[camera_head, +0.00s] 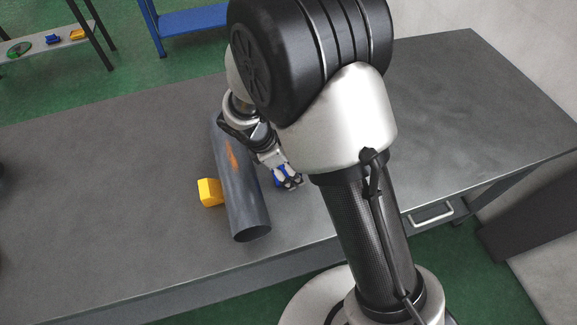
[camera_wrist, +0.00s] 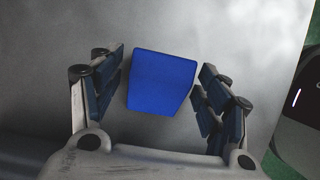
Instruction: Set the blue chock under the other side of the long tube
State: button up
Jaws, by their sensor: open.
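The long tube (camera_head: 240,190) is dark grey with a rusty orange patch and lies on the grey table. A yellow chock (camera_head: 210,192) sits against or very close to its left side. The blue chock (camera_wrist: 162,82) lies on the table between the fingers of my gripper (camera_wrist: 160,100), with gaps on both sides in the wrist view. In the head view my gripper (camera_head: 288,181) is low at the tube's right side, and only a bit of blue shows behind the fingers. The gripper is open. Whether the blue chock touches the tube is hidden.
The grey table (camera_head: 110,190) has free room to the left and right of the tube. Its front edge runs close to the tube's near end. A shelf (camera_head: 45,42) with small coloured parts and a blue stand (camera_head: 190,20) stand beyond the table.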

jog(key=p+v, duration=0.5)
jog(key=v, duration=0.7)
jog(key=s+d+r+m+y, duration=0.2)
jog(key=s+d+r+m, duration=0.3)
jog(key=d+r+m, duration=0.65)
jog(key=s+d+r+m+t+y, duration=0.1)
jog(key=s+d+r+m, duration=0.1)
jog(key=s+m, duration=0.3)
jog(key=s+d+r+m+t+y, duration=0.1)
jog(key=s+d+r+m+t, duration=0.1)
jog(key=s, duration=0.6)
notch_tip(320, 180, up, 3)
jog(key=d+m, duration=0.1)
jog(key=m, duration=0.1)
jog(key=shift+s+d+m, duration=0.2)
jog(key=shift+s+m, duration=0.05)
jog(key=shift+m, duration=0.1)
jog(key=shift+f, duration=0.1)
jog(key=shift+c, duration=0.5)
grip_shut()
dwell(0.5)
